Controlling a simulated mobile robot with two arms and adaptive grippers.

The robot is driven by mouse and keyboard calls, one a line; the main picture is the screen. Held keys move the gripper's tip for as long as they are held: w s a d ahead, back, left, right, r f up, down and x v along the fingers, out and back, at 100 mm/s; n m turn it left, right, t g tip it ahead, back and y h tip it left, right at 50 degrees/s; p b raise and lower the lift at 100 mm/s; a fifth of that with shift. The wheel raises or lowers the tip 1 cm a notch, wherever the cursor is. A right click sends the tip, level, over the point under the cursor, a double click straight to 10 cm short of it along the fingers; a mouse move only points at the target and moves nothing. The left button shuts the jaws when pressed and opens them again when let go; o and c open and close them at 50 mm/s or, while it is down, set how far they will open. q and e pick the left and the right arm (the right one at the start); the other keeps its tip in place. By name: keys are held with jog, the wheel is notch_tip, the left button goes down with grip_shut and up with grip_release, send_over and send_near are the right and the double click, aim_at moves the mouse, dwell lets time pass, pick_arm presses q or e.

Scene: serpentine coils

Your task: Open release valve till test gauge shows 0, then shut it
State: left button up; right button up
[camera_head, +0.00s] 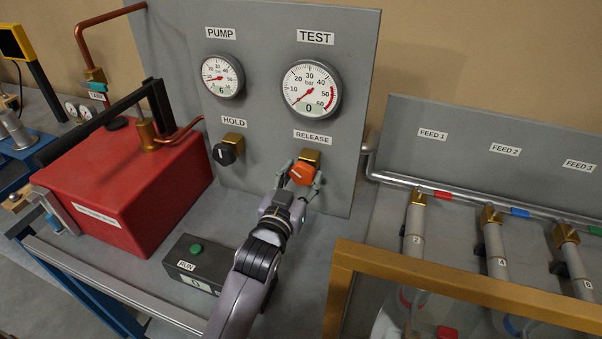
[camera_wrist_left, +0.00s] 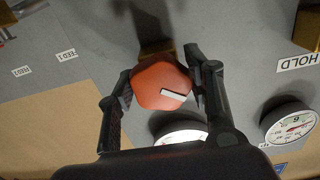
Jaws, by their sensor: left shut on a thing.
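The orange release valve knob (camera_head: 302,173) sits on a brass body under the RELEASE label on the grey panel. My left gripper (camera_head: 299,180) is shut on it, a finger on each side; the left wrist view shows the knob (camera_wrist_left: 162,84) between the fingers, with a white mark on its face. The test gauge (camera_head: 310,89) reads 0 on its digital display, and its needle points to the low end of the scale. The pump gauge (camera_head: 222,76) reads 6. My right gripper is not in view.
The black hold knob (camera_head: 225,153) is left of the release valve. A red tank (camera_head: 135,180) and a run box (camera_head: 196,262) with a green button stand on the bench. Feed pipes and a brass-coloured frame (camera_head: 470,288) are at the right.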

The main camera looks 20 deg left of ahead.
pick_arm(q)
jog(key=shift+n, duration=0.6)
jog(key=o, duration=1.1)
jog(key=shift+o, duration=0.2)
jog(key=s, duration=1.2)
jog(key=shift+a, duration=0.15)
